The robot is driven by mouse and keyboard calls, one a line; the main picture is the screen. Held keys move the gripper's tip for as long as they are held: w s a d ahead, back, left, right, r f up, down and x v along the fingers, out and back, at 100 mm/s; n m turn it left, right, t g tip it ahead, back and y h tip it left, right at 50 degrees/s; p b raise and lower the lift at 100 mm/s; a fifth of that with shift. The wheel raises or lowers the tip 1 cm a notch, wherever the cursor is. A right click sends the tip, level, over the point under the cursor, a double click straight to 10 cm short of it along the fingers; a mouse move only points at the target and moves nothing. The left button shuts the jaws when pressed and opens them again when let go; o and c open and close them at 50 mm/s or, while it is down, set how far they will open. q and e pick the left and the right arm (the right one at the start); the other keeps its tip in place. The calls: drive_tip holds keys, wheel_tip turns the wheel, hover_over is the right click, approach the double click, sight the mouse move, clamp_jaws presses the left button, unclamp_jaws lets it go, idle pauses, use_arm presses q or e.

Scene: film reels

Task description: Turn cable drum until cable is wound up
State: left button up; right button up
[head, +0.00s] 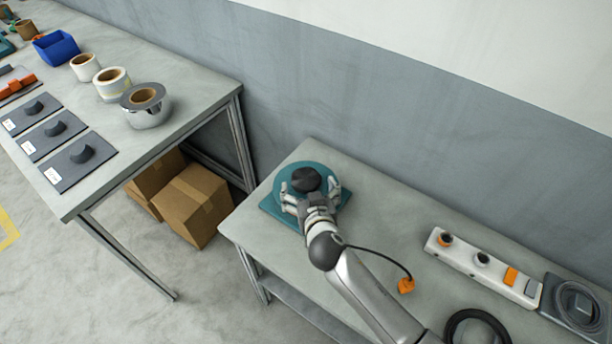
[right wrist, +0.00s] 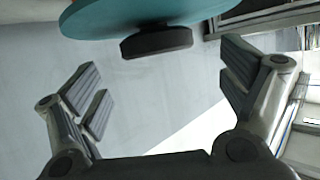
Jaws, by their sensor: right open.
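The cable drum (head: 328,172) is a teal disc on a teal square base at the far left of the right table. A round black knob (head: 306,180) stands up from it; the knob also shows in the right wrist view (right wrist: 157,42). My right gripper (head: 310,188) is open, with its fingers spread on either side of the knob in the head view. In the right wrist view a gap shows between the fingers and the knob. A black cable (head: 385,255) comes out from behind my right arm and ends at an orange plug (head: 406,286) on the table. My left gripper is out of view.
A white power strip (head: 480,267), a coiled grey cable on a dark plate (head: 552,306) and a black cable ring (head: 478,316) lie at the right. Another table (head: 190,105) with tape rolls and dark plates stands left, across a gap holding cardboard boxes (head: 193,205).

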sight(307, 179)
drive_tip(key=shift+x, duration=3.1)
drive_tip(key=shift+d, duration=0.1)
drive_tip(key=c, duration=1.4)
drive_tip(key=shift+c, duration=0.4)
